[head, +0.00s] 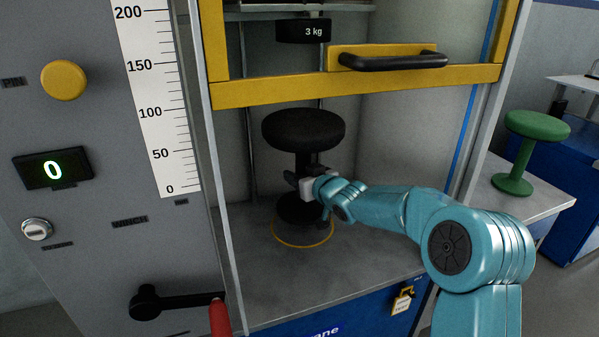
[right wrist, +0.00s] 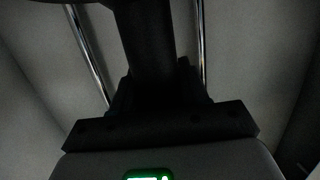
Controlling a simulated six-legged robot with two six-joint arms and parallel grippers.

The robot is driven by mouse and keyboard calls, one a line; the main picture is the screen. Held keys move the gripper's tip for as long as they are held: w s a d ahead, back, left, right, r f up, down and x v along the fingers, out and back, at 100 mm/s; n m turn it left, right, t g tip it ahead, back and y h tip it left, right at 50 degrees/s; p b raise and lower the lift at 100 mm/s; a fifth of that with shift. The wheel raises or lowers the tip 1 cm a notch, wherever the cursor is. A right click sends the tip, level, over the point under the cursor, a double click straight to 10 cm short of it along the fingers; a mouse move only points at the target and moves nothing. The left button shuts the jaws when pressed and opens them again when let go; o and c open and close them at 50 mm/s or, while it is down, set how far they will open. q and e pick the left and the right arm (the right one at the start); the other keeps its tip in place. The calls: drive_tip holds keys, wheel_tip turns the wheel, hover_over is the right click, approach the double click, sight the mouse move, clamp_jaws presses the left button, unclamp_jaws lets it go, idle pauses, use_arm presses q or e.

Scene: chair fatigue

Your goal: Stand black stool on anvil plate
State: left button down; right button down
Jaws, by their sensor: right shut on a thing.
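The black stool (head: 303,130) is upright inside the test cabinet, with its round seat on top and its dark base below. My right gripper (head: 303,181) is shut on the stool's column, reaching in from the right. The right wrist view shows the dark column (right wrist: 150,45) at the gripper's fingers (right wrist: 160,112). The anvil plate (head: 370,262) is the grey cabinet floor with a yellow ring (head: 303,246). The stool's base appears over the back part of the ring; whether it touches the plate I cannot tell. My left gripper is out of view.
A black 3 kg weight (head: 303,32) hangs above the seat. A raised yellow-framed guard (head: 290,91) with a black handle (head: 392,62) crosses the opening. The grey panel at left has a scale (head: 158,100) and a red-gripped lever (head: 219,317). A green stool (head: 537,125) stands on the right bench.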

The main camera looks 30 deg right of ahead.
drive_tip(key=shift+f+b, duration=1.3)
drive_tip(key=shift+f, duration=1.2)
drive_tip(key=shift+f, duration=0.2)
drive_tip(key=c, duration=0.6)
unclamp_jaws()
drive_tip(key=shift+f, duration=0.15)
drive_tip(key=shift+o, duration=0.2)
drive_tip(key=shift+s+r, duration=0.2)
drive_tip(key=shift+r, duration=0.05)
drive_tip(key=s+r+p, duration=0.2)
drive_tip(key=s, duration=0.9)
drive_tip(key=shift+s+a, duration=0.15)
drive_tip(key=shift+a, duration=0.15)
